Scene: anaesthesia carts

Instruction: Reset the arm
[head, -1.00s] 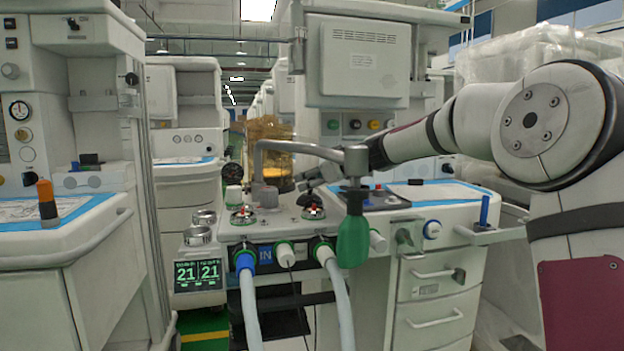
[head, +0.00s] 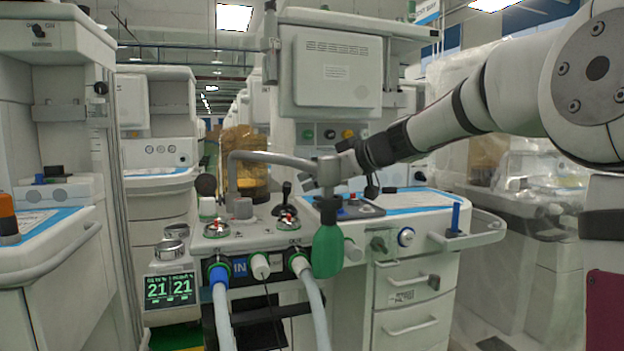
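My white arm slopes in from the upper right of the head view. Its dark wrist and my gripper (head: 345,160) are over the top of the middle anaesthesia cart (head: 405,265), behind the upright end of a bent metal tube (head: 275,158). A green bag (head: 327,250) hangs from that tube. The gripper is small and partly hidden, so I cannot tell whether its fingers are open or shut. I see nothing clearly held in it.
A cart (head: 60,265) stands at the left, its rail near me. Hoses (head: 312,305) hang from the middle cart's front, beside a screen (head: 170,288) reading 21 and 21. A plastic-wrapped unit (head: 530,200) stands at the right. A narrow aisle runs back left of centre.

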